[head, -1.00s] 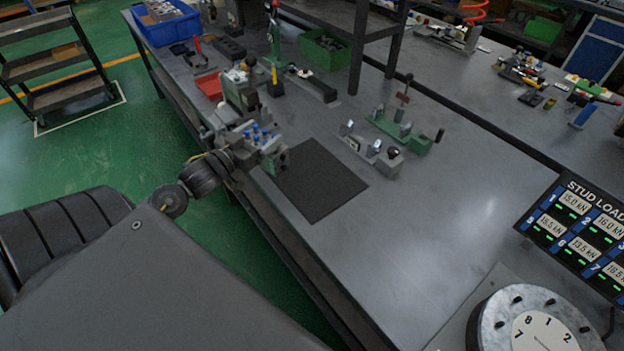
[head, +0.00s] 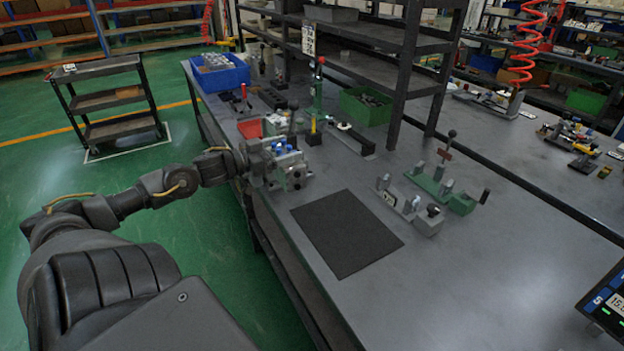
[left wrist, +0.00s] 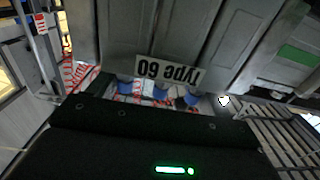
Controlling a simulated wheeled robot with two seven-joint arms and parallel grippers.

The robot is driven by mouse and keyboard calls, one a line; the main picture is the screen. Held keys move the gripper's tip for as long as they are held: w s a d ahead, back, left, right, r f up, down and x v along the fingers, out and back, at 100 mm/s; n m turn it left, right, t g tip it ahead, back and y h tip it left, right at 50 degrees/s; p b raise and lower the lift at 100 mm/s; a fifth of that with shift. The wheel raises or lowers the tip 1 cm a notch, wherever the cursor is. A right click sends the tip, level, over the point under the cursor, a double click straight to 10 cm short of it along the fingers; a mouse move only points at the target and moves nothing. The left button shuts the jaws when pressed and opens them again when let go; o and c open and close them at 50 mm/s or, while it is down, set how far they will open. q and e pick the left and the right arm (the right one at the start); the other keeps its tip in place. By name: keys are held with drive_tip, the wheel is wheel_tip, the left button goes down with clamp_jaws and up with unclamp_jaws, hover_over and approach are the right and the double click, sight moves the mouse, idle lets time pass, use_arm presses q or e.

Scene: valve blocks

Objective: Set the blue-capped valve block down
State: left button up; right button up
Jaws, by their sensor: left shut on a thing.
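The blue-capped valve block (head: 293,173) is a grey metal block with several blue caps on top. It is at the left edge of the bench in the head view, beyond the dark mat (head: 345,234). My left gripper (head: 262,163) is shut on it from the left; the fingers are mostly hidden. Whether the block touches the bench cannot be told. In the left wrist view, blue caps (left wrist: 190,98) show beside an upside-down "Type 60" label (left wrist: 170,73) on the grey block face. My right gripper is not in view.
A red tray (head: 250,128), blue bin (head: 222,75) and green bin (head: 366,106) stand farther back. Green and grey fixtures (head: 430,195) stand right of the mat. A dark shelf post (head: 408,95) rises behind. The mat and the bench front are clear.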

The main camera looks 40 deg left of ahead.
use_arm(q)
drive_tip(key=d+f, duration=0.1)
drive_tip(key=d, duration=0.4)
drive_tip(key=w+d+f, duration=0.1)
drive_tip(key=d, duration=0.1)
drive_tip(key=shift+d+f, duration=0.2)
drive_tip(key=shift+f, duration=0.1)
drive_tip(key=d+f, duration=0.1)
drive_tip(key=f, duration=0.2)
drive_tip(key=d+f, duration=0.2)
drive_tip(key=f, duration=0.1)
drive_tip(key=d+f, duration=0.2)
drive_tip(key=f, duration=0.1)
drive_tip(key=shift+w+f, duration=0.1)
drive_tip(key=shift+w, duration=0.25)
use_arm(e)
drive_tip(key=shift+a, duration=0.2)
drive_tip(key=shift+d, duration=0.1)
